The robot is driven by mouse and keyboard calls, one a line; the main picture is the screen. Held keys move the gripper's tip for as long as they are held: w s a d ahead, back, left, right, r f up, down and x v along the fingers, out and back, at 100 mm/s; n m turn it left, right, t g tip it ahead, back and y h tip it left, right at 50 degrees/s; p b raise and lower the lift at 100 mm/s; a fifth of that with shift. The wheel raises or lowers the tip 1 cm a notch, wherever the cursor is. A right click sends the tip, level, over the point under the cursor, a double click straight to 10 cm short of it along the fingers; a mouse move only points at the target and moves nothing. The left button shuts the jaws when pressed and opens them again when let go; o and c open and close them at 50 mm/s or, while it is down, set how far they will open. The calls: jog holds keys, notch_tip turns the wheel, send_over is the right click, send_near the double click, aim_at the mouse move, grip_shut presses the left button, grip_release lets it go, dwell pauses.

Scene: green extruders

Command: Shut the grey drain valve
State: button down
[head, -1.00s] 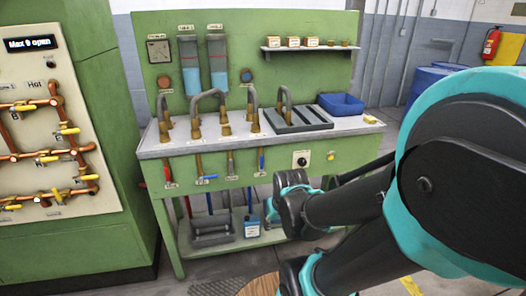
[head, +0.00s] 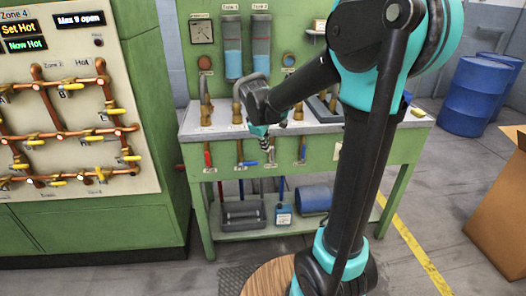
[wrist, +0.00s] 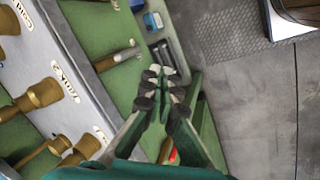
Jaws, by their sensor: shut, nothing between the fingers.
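The green bench front carries a row of small pipes with coloured handles: red (head: 207,158), blue (head: 247,163), and a greyish one (head: 271,156) right of the blue. My gripper (head: 265,143) hangs just in front of the greyish handle and hides its upper part. In the wrist view, my gripper (wrist: 163,76) is shut and empty, fingers pointing up the picture. A pipe with a pale grey handle (wrist: 122,55) shows up-left of the fingertips, apart from them. A red handle (wrist: 173,155) shows between the finger bases. Whether the grey valve is open is unclear.
Brass fittings (wrist: 38,96) stand along the grey worktop (wrist: 85,90), close to the gripper's left side. A green control cabinet (head: 100,222) stands left of the bench. A lower shelf (head: 255,227) holds containers. Blue drums (head: 465,100) and a cardboard box (head: 500,205) are at the right.

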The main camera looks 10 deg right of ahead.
aim_at(272, 155)
jog(key=shift+w+a+r+n, duration=0.15)
jog(key=shift+w+a+n, duration=0.05)
jog(key=shift+w+a, duration=0.3)
jog(key=shift+w+a+r+n, duration=0.2)
jog(key=shift+w+a, duration=0.15)
jog(key=shift+w, duration=0.15)
jog(key=shift+f, duration=0.2)
jog(key=w+d+f, duration=0.4)
jog(key=w+f, duration=0.2)
jog(key=f, duration=0.3)
jog(key=shift+w+d, duration=0.2)
